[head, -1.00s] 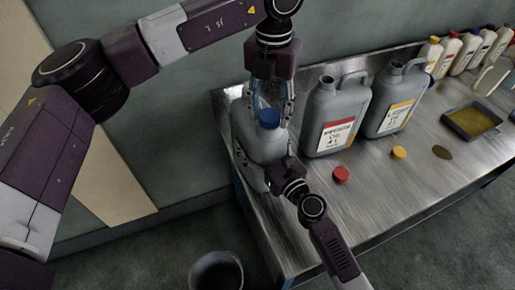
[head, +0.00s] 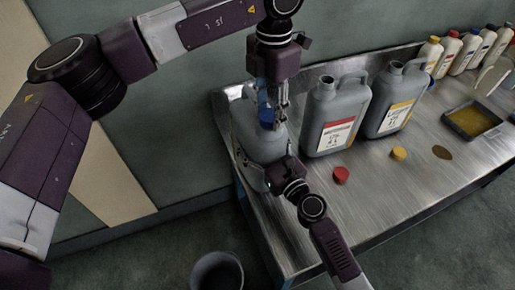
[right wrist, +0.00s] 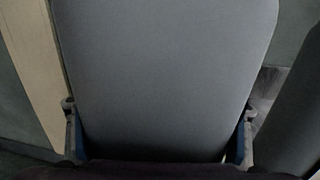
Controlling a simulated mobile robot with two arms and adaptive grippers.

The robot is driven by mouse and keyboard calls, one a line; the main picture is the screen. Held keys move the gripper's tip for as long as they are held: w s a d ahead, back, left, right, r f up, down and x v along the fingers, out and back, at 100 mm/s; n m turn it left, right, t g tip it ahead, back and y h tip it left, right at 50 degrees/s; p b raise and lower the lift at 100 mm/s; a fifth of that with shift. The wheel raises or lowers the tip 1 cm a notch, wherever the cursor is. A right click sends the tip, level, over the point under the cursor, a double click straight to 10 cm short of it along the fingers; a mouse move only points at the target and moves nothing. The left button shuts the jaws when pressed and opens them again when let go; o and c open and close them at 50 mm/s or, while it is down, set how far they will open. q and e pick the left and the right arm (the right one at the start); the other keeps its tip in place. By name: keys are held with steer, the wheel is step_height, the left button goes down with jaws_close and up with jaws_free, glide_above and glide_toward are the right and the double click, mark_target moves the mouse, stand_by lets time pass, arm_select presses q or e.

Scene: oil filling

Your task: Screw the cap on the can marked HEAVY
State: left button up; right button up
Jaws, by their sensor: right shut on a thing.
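A large grey can (head: 258,135) stands at the left end of the metal bench. Its label is turned away or covered, so I cannot read HEAVY on it. A blue cap (head: 266,116) sits at the top of this can, partly hidden by my fingers. My left gripper (head: 272,114) points down with its fingers at the cap; I cannot tell whether they press on it. My right gripper (head: 271,175) is shut on the can's body low on the near side. In the right wrist view the grey can (right wrist: 165,80) fills the space between the two fingers (right wrist: 160,140).
A red-labelled grey can (head: 333,115) and a yellow-labelled one (head: 395,98) stand uncapped to the right. A red cap (head: 340,174) and a yellow cap (head: 398,153) lie before them. A tray (head: 472,122) is farther right. A bucket (head: 216,272) stands on the floor.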

arm_select(q)
steer(key=o, duration=0.5)
step_height(320, 180, up, 12)
stand_by(0.4)
arm_select(e)
steer(key=o, duration=2.4)
steer(key=shift+o, duration=0.2)
steer(key=shift+s, duration=0.1)
steer(key=v, duration=1.2)
